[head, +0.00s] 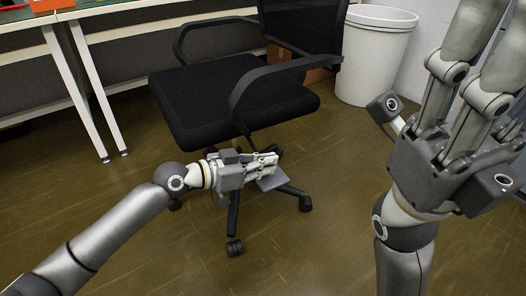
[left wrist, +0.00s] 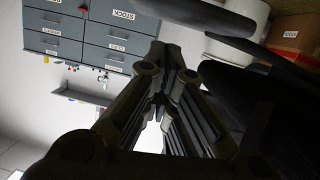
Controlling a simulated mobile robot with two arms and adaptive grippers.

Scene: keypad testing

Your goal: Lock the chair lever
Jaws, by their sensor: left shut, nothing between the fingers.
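A black office chair (head: 225,95) stands in the middle of the head view, on a dark base with several castors. My left gripper (head: 272,161) is shut and empty, low in front of the seat and level with the space under it. The chair's lever cannot be made out; the gripper and seat cover part of that area. In the left wrist view, my left fingers (left wrist: 165,62) meet, and dark chair parts (left wrist: 285,95) lie at the right. My right gripper (head: 485,65) is raised at the right, away from the chair, with its fingers apart.
A white bin (head: 375,55) stands behind the chair to the right. A white-legged table (head: 85,85) is at the left. A cardboard box (left wrist: 295,32) and grey labelled drawers (left wrist: 95,35) show in the left wrist view. The front floor (head: 300,250) is clear.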

